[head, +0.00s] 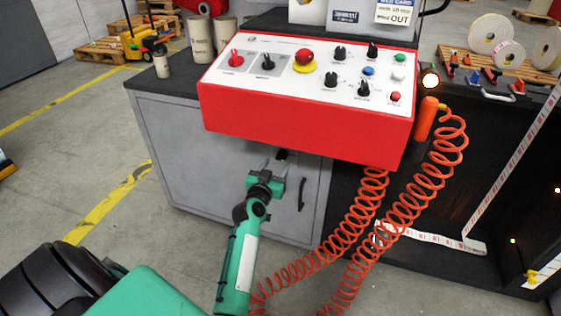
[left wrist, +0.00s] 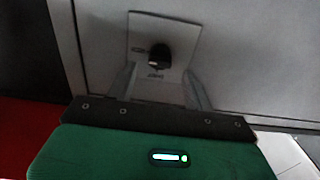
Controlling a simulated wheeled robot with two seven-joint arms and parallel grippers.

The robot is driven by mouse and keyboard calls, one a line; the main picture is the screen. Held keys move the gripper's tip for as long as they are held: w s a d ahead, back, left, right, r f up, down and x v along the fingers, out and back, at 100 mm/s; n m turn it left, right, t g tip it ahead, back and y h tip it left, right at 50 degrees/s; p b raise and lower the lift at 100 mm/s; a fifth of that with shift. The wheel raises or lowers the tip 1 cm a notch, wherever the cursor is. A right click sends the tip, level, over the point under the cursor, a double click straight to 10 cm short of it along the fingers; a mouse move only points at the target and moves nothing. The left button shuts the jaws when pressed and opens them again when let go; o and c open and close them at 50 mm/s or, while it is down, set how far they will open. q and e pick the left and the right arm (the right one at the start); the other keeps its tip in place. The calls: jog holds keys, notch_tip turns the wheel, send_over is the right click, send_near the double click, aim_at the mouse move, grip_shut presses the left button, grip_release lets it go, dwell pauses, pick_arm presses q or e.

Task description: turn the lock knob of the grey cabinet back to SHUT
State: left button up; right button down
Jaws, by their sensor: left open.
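The grey cabinet (head: 195,150) stands under the red control box. Its lock knob (left wrist: 159,57) is a small black knob on a light square plate (left wrist: 140,30) on the cabinet door, seen in the left wrist view. The plate's lettering is too small and blurred to read. In the head view the knob (head: 282,154) shows as a dark spot just below the control box. My left gripper (head: 272,166) is open in front of the door, its fingers (left wrist: 160,85) pointing at the knob, one to each side and short of it. My right gripper is not in view.
The red control box (head: 300,120) with knobs and buttons overhangs the door just above my left gripper. Orange coiled cables (head: 400,205) hang to the right. A black door handle (head: 302,193) stands right of the gripper. Open floor (head: 70,170) lies to the left.

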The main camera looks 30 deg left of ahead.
aim_at(280, 159)
pick_arm(q)
jog(key=shift+b+x, duration=0.5)
jog(key=shift+x, duration=1.95)
jog(key=c, duration=1)
